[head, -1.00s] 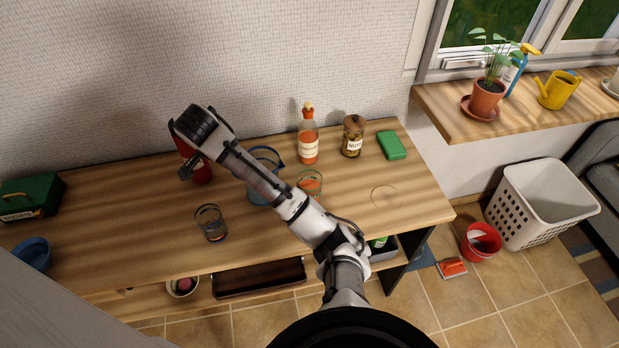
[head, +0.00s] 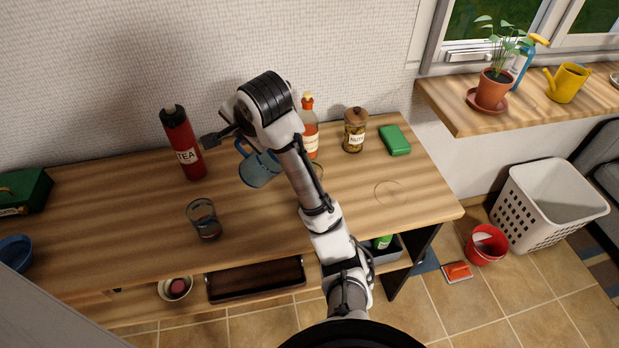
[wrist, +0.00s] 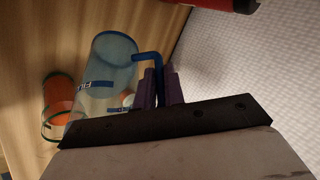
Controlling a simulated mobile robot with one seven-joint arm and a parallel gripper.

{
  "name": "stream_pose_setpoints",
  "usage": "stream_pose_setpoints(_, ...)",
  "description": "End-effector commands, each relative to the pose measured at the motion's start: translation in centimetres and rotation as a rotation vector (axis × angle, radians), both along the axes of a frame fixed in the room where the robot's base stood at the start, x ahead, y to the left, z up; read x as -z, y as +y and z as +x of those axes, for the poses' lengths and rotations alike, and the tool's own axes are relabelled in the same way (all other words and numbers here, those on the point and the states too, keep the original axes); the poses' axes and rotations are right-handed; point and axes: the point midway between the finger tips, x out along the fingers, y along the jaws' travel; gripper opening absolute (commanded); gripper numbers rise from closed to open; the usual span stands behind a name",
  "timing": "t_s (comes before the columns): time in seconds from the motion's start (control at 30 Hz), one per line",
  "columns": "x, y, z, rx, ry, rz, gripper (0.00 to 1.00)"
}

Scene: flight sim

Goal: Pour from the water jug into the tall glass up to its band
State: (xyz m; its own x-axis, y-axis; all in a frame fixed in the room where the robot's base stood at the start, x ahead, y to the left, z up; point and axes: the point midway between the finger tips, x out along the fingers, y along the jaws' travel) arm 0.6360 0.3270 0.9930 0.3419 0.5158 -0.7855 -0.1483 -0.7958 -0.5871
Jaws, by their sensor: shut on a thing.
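The clear blue-rimmed water jug (head: 260,171) is left of my forearm in the head view, tilted a little. It also shows in the wrist view (wrist: 108,62), with its blue handle between my fingers. My gripper (wrist: 160,88) is shut on that handle; in the head view its fingers are mostly hidden behind my wrist. I cannot tell whether the jug's base is clear of the table. The tall glass (head: 203,220) stands upright at the front left of the jug, apart from it. Its band is too small to make out clearly.
A red tea flask (head: 182,145) stands close left of my gripper. A glass with orange contents (wrist: 60,97) is beside the jug, mostly hidden behind my arm in the head view. A bottle (head: 309,128) and a nuts jar (head: 354,131) stand at the back. The table's right front is clear.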

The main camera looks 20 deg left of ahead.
Motion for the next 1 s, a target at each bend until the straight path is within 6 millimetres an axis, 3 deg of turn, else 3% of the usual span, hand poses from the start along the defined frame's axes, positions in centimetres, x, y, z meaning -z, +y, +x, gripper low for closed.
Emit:
stream_pose_setpoints(0.4, -2.3, -1.5, 0.1, 0.001, 0.009, 0.164, 0.00)
stream_pose_setpoints(1.0, -2.5, -1.7, 0.1, 0.001, 0.010, 0.192, 0.00)
